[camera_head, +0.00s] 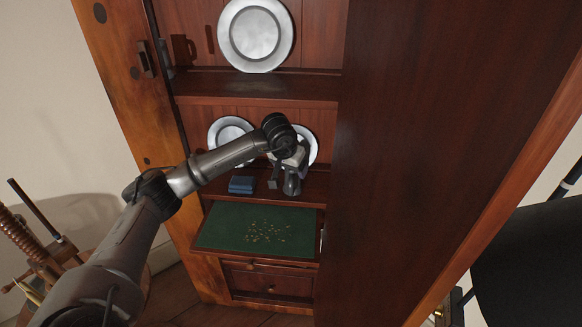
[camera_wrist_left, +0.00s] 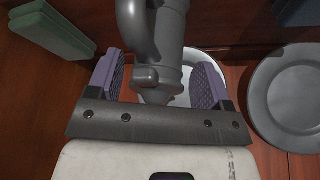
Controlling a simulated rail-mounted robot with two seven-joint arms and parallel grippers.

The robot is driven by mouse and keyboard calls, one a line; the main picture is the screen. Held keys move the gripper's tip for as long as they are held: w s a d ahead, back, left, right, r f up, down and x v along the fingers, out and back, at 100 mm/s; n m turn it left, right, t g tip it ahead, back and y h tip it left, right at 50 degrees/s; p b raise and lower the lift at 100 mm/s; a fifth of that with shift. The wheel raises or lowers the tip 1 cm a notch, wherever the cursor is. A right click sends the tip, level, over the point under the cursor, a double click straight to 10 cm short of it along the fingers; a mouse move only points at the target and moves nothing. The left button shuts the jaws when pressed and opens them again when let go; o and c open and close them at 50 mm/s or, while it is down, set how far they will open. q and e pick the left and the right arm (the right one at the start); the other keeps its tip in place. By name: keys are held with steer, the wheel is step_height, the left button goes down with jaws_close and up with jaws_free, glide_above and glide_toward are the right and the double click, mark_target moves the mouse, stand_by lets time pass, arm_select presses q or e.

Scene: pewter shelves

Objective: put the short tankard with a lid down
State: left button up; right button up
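The short lidded tankard (camera_head: 292,182) is a grey pewter vessel on the middle shelf of the cabinet, partly hidden by my left gripper in the head view. In the left wrist view the tankard (camera_wrist_left: 158,62) is between the two purple-grey finger pads, with its curved handle toward the upper left. My left gripper (camera_wrist_left: 158,84) is open around it, with a gap visible on each side. The tankard's base contact is hard to make out. My right gripper is in neither view.
Two pewter plates (camera_head: 229,131) lean at the back of this shelf; one is partly behind my gripper. A blue box-like stack (camera_head: 242,184) lies left of the tankard. A green pull-out board (camera_head: 225,228) with small bits sits below. A tall dark panel (camera_head: 420,150) stands right.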

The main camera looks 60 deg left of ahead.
arm_select(q)
steer(key=shift+o, duration=0.5)
steer(key=shift+r, duration=0.1)
steer(key=shift+r, duration=0.35)
steer(key=shift+s+d+r+p, duration=0.1)
steer(key=shift+s+r+p, duration=0.1)
steer(key=shift+r+p, duration=0.5)
steer(key=s+d+p, duration=0.1)
steer(key=s+d, duration=0.5)
steer(key=s, duration=0.4)
steer(key=shift+s+f, duration=0.15)
steer(key=shift+f, duration=0.3)
steer(key=shift+d, duration=0.1)
